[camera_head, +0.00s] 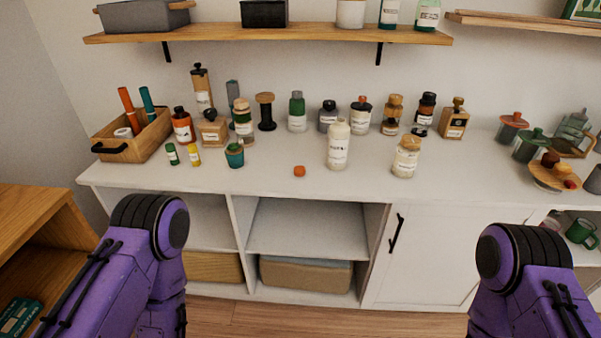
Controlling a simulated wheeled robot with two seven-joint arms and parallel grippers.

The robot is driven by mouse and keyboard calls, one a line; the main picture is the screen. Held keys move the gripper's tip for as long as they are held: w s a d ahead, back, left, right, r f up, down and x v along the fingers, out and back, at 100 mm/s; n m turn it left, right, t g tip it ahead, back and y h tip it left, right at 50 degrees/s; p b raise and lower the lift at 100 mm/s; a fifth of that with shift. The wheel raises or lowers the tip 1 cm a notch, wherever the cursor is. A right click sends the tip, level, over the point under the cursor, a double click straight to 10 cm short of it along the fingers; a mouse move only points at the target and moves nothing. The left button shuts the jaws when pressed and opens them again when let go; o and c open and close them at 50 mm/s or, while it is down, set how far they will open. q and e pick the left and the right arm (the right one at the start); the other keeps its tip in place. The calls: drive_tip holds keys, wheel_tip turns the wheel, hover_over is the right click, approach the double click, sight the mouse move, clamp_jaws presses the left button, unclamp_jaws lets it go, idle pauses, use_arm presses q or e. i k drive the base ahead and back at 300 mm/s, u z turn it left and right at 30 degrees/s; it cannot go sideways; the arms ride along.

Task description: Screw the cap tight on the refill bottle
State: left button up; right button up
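A pale cream bottle (338,148) with a white label stands upright near the front middle of the white counter. No coloured cap shows on its narrow neck. It looks like the refill bottle, though its label is too small to read. A small orange cap (299,171) lies on the counter to the left of the bottle and nearer the front edge, apart from it. Both of my purple arms show at the bottom, left and right, below the counter's front edge. Neither gripper is in view.
A cork-topped jar (406,158) stands right of the bottle, and a teal cup (234,155) left of the cap. Several bottles line the back. A wooden caddy (154,142) sits at left. The counter (270,185) is clear around the cap.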

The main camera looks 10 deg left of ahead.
sight(339, 131)
drive_tip(key=u, duration=1.5)
drive_tip(key=i, duration=1.35)
drive_tip(key=z, duration=2.55)
